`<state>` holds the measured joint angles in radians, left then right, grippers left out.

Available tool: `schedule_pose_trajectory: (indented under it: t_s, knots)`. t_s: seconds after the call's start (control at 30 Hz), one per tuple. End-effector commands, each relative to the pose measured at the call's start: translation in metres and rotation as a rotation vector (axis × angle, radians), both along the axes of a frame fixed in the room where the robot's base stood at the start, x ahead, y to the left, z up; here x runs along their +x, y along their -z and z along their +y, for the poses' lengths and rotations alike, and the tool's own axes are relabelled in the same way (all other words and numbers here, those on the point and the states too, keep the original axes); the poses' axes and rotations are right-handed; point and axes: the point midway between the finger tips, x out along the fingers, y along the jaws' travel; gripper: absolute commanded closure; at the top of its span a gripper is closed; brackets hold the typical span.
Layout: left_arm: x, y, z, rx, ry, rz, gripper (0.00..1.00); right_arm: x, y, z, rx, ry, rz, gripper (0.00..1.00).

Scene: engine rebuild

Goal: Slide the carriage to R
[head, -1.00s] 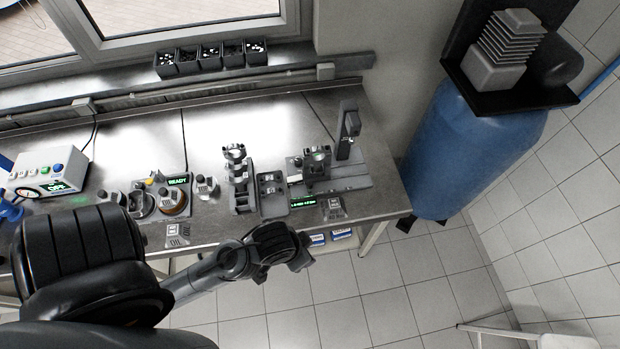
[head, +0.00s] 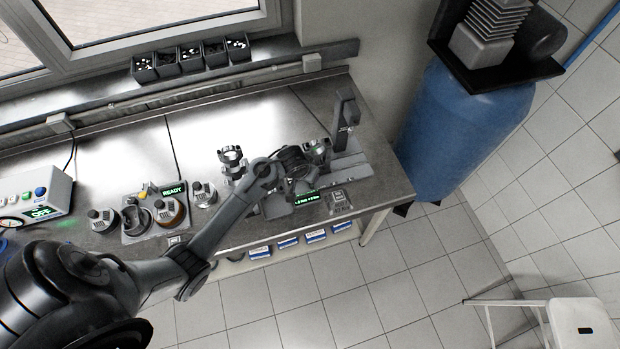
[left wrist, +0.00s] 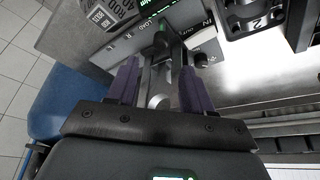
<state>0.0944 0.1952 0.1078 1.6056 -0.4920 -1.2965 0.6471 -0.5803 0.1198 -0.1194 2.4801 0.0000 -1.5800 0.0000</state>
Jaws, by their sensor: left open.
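The slide fixture with its rail (head: 350,165) is at the right end of the steel bench. Its carriage (head: 318,148) carries a ring-shaped holder and is partly hidden by my left gripper (head: 294,160), which is over the fixture's left side. In the left wrist view, my left gripper (left wrist: 161,75) is open, its two dark purple fingers apart on either side of a grey upright part (left wrist: 162,45). I cannot tell whether the fingers touch it. A label plate (left wrist: 128,42) reading "R" and "LOAD" lies beyond the fingertips. My right gripper is not in view.
A tall dark post (head: 346,118) stands behind the fixture. A small green display (head: 307,198) is at its front. A ring stand (head: 231,158) and several round parts stand to the left. A blue tank (head: 465,125) stands beyond the bench's right end.

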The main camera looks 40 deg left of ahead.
Motion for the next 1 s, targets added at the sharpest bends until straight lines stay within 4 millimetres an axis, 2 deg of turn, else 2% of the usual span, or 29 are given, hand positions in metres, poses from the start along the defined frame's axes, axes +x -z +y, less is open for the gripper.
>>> schedule_pose_trajectory:
  t_s: [0.3,0.5,0.7,1.0]
  knots:
    - [0.018,0.049,0.006,0.002,-0.001,0.004,0.49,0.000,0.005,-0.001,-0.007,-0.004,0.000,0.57]
    - [0.028,0.072,0.007,0.001,-0.001,0.002,0.49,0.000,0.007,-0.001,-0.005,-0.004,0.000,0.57]
    - [0.032,0.083,0.009,0.002,-0.002,0.002,0.49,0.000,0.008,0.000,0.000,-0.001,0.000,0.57]
    - [0.033,0.086,0.009,0.002,-0.001,0.000,0.49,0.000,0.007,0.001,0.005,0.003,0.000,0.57]
